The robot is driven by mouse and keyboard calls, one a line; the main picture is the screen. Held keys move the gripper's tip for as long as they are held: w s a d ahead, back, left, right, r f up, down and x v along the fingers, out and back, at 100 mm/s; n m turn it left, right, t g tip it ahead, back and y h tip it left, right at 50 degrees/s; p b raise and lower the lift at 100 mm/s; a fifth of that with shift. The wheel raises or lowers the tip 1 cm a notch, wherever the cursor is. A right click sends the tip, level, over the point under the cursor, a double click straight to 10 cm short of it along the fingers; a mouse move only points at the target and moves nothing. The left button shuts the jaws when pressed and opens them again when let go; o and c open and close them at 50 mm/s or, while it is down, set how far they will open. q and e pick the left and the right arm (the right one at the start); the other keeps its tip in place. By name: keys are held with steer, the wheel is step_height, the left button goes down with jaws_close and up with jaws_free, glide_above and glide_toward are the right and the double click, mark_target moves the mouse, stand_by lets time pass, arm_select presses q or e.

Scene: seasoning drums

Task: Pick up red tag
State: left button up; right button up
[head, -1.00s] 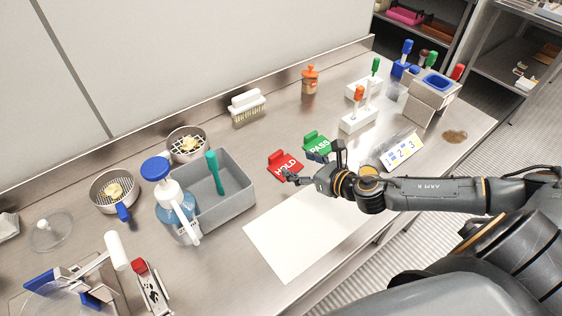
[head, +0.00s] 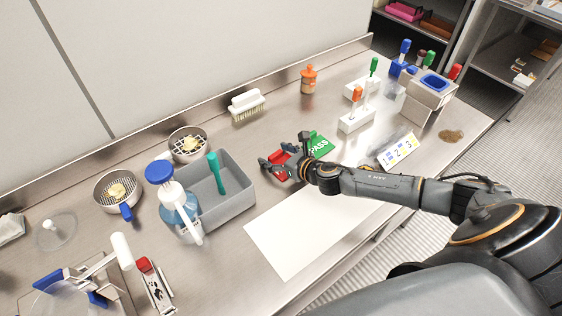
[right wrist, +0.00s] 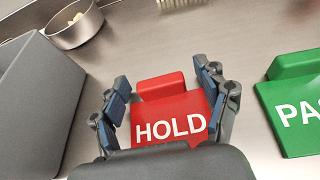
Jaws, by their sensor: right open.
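The red tag (right wrist: 172,112) with white letters HOLD lies on the steel table. In the right wrist view it sits between the two open fingers of my right gripper (right wrist: 162,95), and its lower part is hidden by the gripper body. In the head view the red tag (head: 279,172) is mostly covered by my right gripper (head: 285,157), which spans it from above. I cannot tell whether the fingers touch it. My left gripper is not in view.
A green PASS tag (head: 320,146) lies close to the right of the red tag. A grey bin (head: 232,208) stands to the left, with a blue-topped pump bottle (head: 178,212) beside it. A white sheet (head: 300,243) lies in front. A white marker stand (head: 357,121) is behind.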

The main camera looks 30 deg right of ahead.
steer(key=c, duration=1.1)
steer(key=shift+r, duration=0.15)
